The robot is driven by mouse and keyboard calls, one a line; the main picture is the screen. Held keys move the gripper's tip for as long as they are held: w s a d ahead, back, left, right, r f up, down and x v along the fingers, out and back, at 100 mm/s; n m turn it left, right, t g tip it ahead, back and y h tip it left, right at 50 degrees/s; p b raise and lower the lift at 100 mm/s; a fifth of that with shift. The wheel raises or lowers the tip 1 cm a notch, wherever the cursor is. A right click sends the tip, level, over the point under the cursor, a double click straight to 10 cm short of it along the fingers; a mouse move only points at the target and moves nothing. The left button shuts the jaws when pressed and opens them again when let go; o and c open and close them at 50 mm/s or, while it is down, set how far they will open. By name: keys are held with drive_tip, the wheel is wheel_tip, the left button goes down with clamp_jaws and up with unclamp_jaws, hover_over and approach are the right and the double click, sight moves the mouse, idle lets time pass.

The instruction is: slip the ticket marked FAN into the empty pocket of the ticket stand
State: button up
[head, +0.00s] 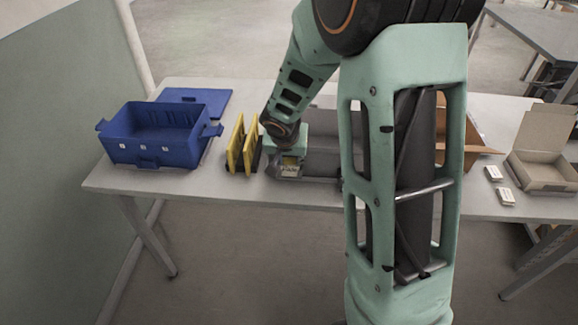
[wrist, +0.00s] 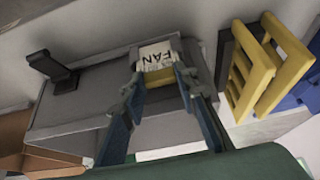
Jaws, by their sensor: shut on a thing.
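The ticket marked FAN (wrist: 157,56) is white with a yellow lower band. In the wrist view it sits between the fingertips of my gripper (wrist: 160,84), which is shut on it, with the lettering facing the camera. Upright yellow slotted frames (head: 236,146) with a dark piece stand just left of my gripper. They also show in the wrist view (wrist: 270,68), right of the ticket. I cannot clearly make out the ticket stand's empty pocket.
A grey bin (head: 322,170) lies right beside my gripper, partly hidden by my arm. A blue crate (head: 135,152) stands at the left. An open cardboard box (head: 545,178) and two small white boxes (head: 493,173) are at the right. The table's front edge is close.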

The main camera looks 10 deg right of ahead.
drive_tip(key=shift+w+r+p, duration=0.1)
drive_tip(key=shift+r+p, duration=1.45)
drive_tip(key=shift+r, duration=1.05)
